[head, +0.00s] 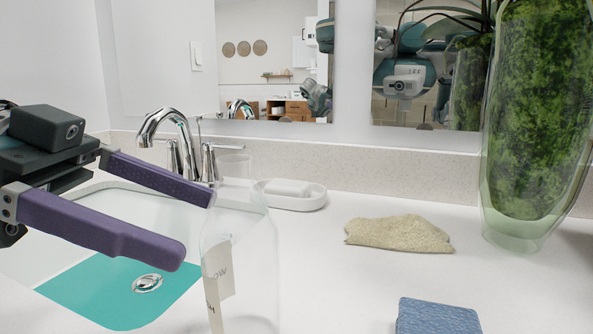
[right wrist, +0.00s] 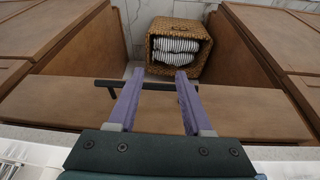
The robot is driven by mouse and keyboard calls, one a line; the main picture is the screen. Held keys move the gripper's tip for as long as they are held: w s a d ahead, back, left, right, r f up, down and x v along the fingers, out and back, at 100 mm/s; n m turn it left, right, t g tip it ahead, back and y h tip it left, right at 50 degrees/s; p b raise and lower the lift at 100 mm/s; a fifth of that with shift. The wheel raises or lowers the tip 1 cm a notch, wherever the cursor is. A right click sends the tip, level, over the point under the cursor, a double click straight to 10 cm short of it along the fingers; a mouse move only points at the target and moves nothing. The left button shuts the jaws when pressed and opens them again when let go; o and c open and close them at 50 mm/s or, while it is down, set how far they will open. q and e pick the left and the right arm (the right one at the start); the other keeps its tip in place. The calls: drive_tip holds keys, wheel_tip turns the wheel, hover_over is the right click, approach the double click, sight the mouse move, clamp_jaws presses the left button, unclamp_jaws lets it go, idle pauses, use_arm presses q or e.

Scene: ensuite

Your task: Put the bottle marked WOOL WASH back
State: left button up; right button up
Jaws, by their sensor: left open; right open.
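A clear, see-through bottle (head: 252,255) stands upright on the white counter, right of the sink. A cream label on its left side is partly turned away; only a few letters show, so I cannot read the full marking. My left gripper (head: 197,226) is open, its purple fingers reaching over the sink from the left. The fingertips are close to the bottle's left side, with nothing held between them; I cannot tell whether they touch it. My right gripper (right wrist: 159,74) is open and empty in the right wrist view, above a brown cabinet front with a dark bar handle (right wrist: 148,86).
A chrome faucet (head: 170,125) stands behind the sink (head: 105,290). A soap dish (head: 305,203), tan cloth (head: 398,234), blue sponge (head: 437,317) and tall green glass vase (head: 515,235) occupy the counter. A wicker basket (right wrist: 160,70) with striped cloths is below.

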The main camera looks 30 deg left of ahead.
use_arm(q)
drive_tip(key=v, duration=0.6)
